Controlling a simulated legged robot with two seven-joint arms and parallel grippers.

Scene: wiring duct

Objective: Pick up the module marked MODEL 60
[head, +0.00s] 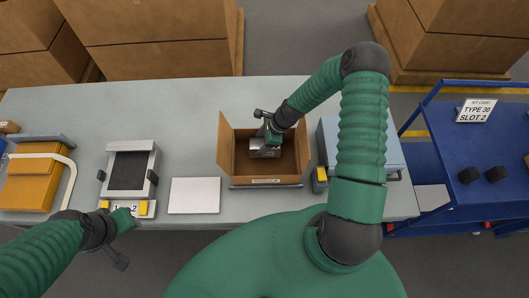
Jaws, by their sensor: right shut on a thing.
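My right gripper (268,138) reaches down into an open cardboard box (242,166) on the bench. It is shut on a small grey module (262,150) inside the box. The module's marking is too small to read, and the gripper hides part of it. I cannot tell whether the module touches the box floor. My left gripper (122,238) is at the lower left, in front of the bench's front edge and near a dark-topped fixture (154,166) labelled 1 and 2. Its fingers are too small and dark to tell their state.
A white plate (194,195) lies left of the box. An orange case (30,185) stands at the far left, and a grey-blue case (330,140) right of the box. A blue cart (490,140) holds a card reading TYPE 30 SLOT 2. The bench's back left (130,105) is clear.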

